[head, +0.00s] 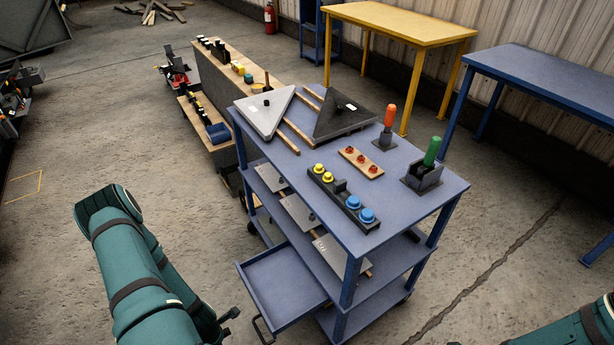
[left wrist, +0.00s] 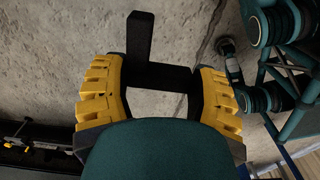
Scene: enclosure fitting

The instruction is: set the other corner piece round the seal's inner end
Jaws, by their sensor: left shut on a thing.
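In the left wrist view, my left gripper (left wrist: 155,100) has its two yellow ribbed fingers on either side of a black angular piece (left wrist: 140,45). It is shut on this piece, which has an upright bar and a crosspiece between the fingers. I cannot tell whether it is a corner piece. In the head view, my left arm reaches down at the lower left, with the gripper mostly hidden behind it, away from the cart. On the cart top lie a light grey triangular piece (head: 262,113) and a dark grey one (head: 338,116). I cannot make out the seal. My right gripper is out of view.
The blue cart (head: 290,178) also carries a black block with yellow and blue knobs (head: 340,199), a strip with red knobs (head: 360,162), an orange-handled tool (head: 389,117) and a green-handled one (head: 432,151). An open drawer (head: 283,290) juts out at its front left.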

